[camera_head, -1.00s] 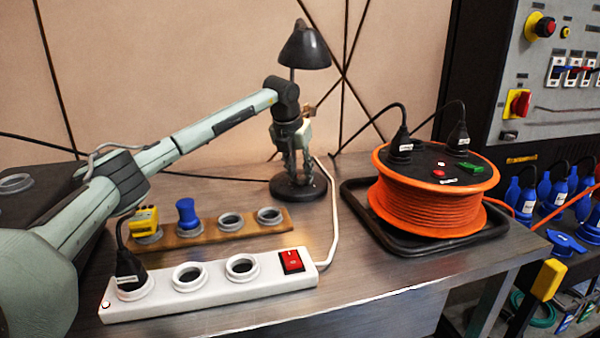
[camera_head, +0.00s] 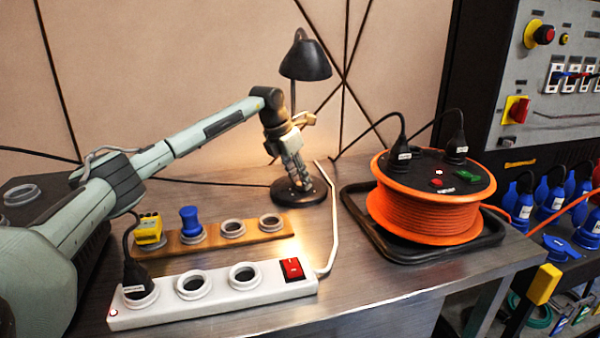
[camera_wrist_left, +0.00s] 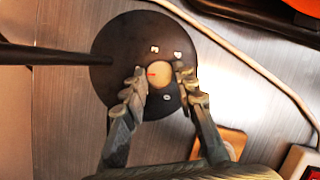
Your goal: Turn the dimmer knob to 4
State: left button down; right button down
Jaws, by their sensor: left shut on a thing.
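The dimmer knob (camera_wrist_left: 158,76) is a small beige disc on the round black base (camera_wrist_left: 110,68) of the desk lamp. A red mark on the knob points left in the wrist view. Small white marks stand around it on the base, too small to read. My left gripper (camera_wrist_left: 160,82) is shut on the knob, with a finger on either side. In the head view my left gripper (camera_head: 300,180) reaches down at the lamp base (camera_head: 298,193) and hides the knob. The black lamp shade (camera_head: 305,62) stands above it. My right gripper is not in view.
A white power strip (camera_head: 215,303) with a red switch and a wooden strip with rings (camera_head: 262,240) lie in front. An orange cable reel (camera_head: 425,215) stands at the right in a black frame. A white cable (camera_head: 330,225) runs beside the lamp base.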

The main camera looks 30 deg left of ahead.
pick_arm(q)
jog(key=m+h, duration=0.1)
jog(key=m, duration=0.1)
jog(key=shift+w+a+r+m+p, duration=0.1)
jog(key=shift+m+p, duration=0.3)
jog(key=shift+m+g+h, duration=0.3)
jog(key=shift+m+g, duration=0.1)
jog(key=shift+m, duration=0.5)
jog(key=m, duration=0.1)
jog(key=m+g+h, duration=0.1)
jog(key=m, duration=0.1)
jog(key=shift+w+m, duration=0.2)
jog(key=shift+m, duration=0.1)
jog(key=shift+a+m+g+h, duration=0.15)
jog(key=shift+m+g, duration=0.15)
jog(key=shift+m, duration=0.55)
jog(key=shift+m+g+h, duration=0.15)
jog(key=shift+m+g, duration=0.15)
jog(key=shift+m, duration=0.55)
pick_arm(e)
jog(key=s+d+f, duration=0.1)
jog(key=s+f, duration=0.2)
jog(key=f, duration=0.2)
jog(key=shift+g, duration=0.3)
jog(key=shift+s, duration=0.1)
pick_arm(q)
jog(key=c, duration=1.2)
grip_release()
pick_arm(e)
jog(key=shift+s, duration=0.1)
